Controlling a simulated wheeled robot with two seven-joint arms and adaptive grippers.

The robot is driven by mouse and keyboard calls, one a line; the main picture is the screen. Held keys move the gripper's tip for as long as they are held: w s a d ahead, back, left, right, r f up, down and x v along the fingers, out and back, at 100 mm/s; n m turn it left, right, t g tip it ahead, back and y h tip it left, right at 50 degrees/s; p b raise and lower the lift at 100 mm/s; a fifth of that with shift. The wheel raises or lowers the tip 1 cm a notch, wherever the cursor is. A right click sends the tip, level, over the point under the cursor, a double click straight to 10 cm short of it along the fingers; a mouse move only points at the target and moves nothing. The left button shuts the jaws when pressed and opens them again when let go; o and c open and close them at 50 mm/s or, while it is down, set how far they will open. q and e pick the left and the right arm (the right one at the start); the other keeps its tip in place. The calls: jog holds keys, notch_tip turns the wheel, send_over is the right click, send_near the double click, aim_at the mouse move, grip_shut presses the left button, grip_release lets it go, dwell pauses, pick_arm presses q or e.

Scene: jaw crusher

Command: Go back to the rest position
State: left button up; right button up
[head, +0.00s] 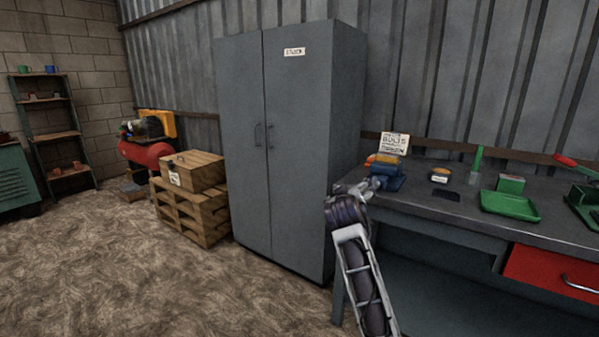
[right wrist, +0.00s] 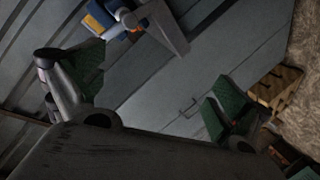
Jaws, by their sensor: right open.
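My right gripper (head: 362,188) is at the left end of the workbench (head: 430,225), in front of the blue bins (head: 388,180). Its arm rises from the bottom edge of the head view. In the right wrist view the right gripper (right wrist: 155,95) has its two green-padded fingers spread wide, with nothing between them. The grey cabinet (right wrist: 150,85) lies beyond the fingers. The blue bins (right wrist: 103,17) show at the top of that view. In the head view I cannot tell whether the gripper touches the bench or bins. My left gripper is not in view.
The tall grey cabinet (head: 290,140) stands shut left of the bench. A wooden crate (head: 192,170) sits on pallets (head: 190,212). The floor (head: 150,285) at left is clear.

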jog(key=s+a+f+g+y, duration=0.1)
jog(key=s+a+f+y, duration=0.1)
jog(key=s+f+y, duration=0.3)
jog(key=s+a+f+y, duration=0.1)
jog(key=s+y, duration=0.1)
jog(key=s, duration=0.4)
pick_arm(q)
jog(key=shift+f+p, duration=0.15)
jog(key=shift+p, duration=0.35)
pick_arm(e)
jog(key=s+d+f+m+g, duration=0.1)
jog(key=s+f+g, duration=0.8)
jog(key=s+f, duration=2.4)
notch_tip(320, 180, down, 3)
jog(key=shift+s+d, duration=0.25)
jog(key=shift+d, duration=0.5)
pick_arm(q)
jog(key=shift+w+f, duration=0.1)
pick_arm(e)
jog(key=shift+f, duration=0.1)
